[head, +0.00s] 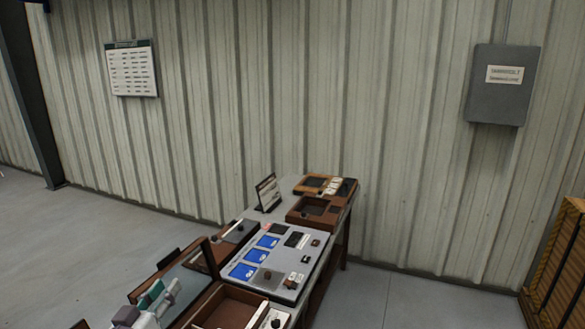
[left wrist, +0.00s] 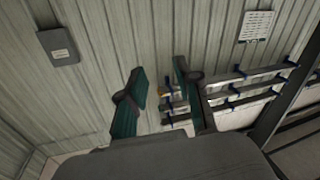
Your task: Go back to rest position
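My left gripper (head: 160,295) shows at the bottom left of the head view, partly cut off by the lower edge, over the near left part of the workbench (head: 322,284). In the left wrist view my left gripper (left wrist: 158,76) has its two teal fingers spread apart, with nothing held between them. The wall and part of a rack-like structure show behind the fingers. My right gripper is in neither view.
A grey panel with blue squares (head: 256,255) and brown trays (head: 313,210) lie on the bench. A small sign (head: 268,192) stands near its far end. A grey wall box (head: 502,85) hangs at right. A wooden crate (head: 560,265) stands lower right. Floor left of the bench is clear.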

